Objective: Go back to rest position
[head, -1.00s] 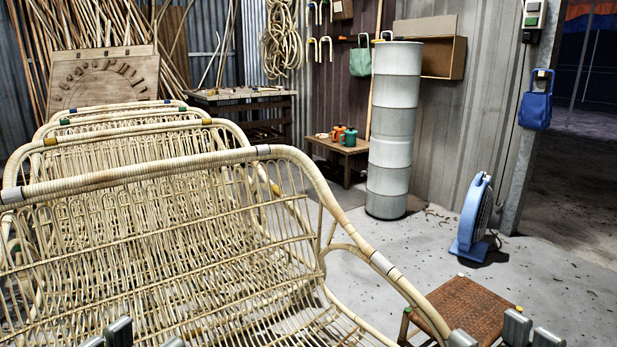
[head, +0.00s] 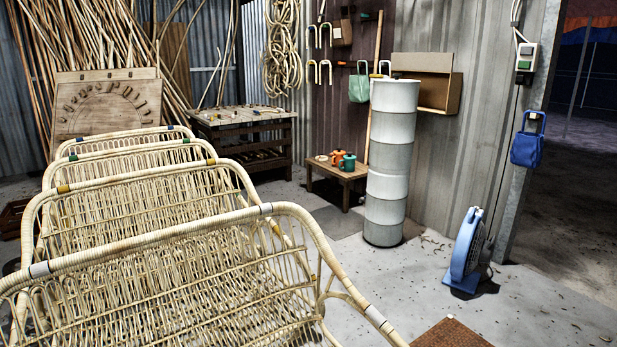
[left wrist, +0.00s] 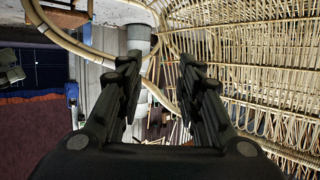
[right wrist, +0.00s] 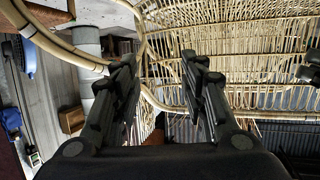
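My left gripper (left wrist: 158,62) shows in the left wrist view with its two dark fingers apart and nothing between them. My right gripper (right wrist: 158,62) shows in the right wrist view, also open and empty. Neither gripper is in the head view now. A rattan bench (head: 170,280) fills the lower left of the head view, with more rattan benches in a row behind it. The rattan weave (left wrist: 245,60) shows at the right of the left wrist view. Rattan (right wrist: 225,50) also shows beyond the fingers in the right wrist view, apart from them as far as I can tell.
A tall grey-white cylinder (head: 390,165) stands by the wall. A blue fan (head: 467,250) stands on the floor to its right. A low wooden table (head: 338,172) holds small pots. A woven stool top (head: 450,335) is at the bottom edge. Floor between bench and fan is clear.

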